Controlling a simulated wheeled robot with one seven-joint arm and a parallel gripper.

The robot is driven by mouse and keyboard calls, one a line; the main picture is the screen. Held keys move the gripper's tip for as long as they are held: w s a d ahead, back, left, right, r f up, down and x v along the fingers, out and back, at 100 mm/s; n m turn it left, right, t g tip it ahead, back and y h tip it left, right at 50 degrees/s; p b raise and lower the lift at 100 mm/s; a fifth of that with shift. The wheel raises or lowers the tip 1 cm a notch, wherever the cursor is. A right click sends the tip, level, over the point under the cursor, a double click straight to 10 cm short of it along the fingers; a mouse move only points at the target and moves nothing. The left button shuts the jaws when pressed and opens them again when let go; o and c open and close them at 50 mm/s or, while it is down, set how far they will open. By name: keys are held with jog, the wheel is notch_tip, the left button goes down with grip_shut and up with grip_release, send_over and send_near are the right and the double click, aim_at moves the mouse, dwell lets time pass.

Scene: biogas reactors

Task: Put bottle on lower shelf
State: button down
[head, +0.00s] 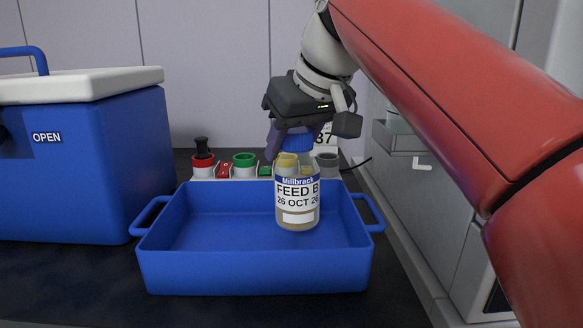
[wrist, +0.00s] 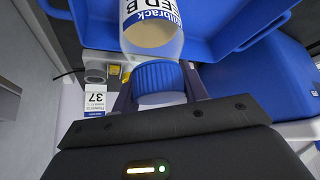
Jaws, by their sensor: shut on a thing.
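The bottle (head: 297,200) is a clear one with tan contents, a blue cap and a label reading "Millbrack FEED B 26 OCT 26". My gripper (head: 292,142) is shut on its blue cap from above. The bottle is upright in front of or over the right part of a blue tray (head: 250,272); I cannot tell whether it touches the tray floor. In the wrist view the cap (wrist: 160,82) sits between my fingers, and the bottle's body (wrist: 152,35) reaches beyond it. I cannot identify a lower shelf for certain.
A blue cooler (head: 90,165) with a white lid and "OPEN" on it stands at the left. Behind the tray is a row of coloured caps and switches (head: 245,162). A grey cabinet (head: 440,200) with a small ledge (head: 400,138) is at the right. The tray's left part is empty.

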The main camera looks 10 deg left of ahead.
aim_at(292, 167)
jog(key=shift+f+b, duration=0.35)
jog(key=shift+f, duration=1.6)
jog(key=c, duration=0.8)
grip_release()
jog(key=shift+o, duration=0.2)
jog(key=shift+f, duration=0.1)
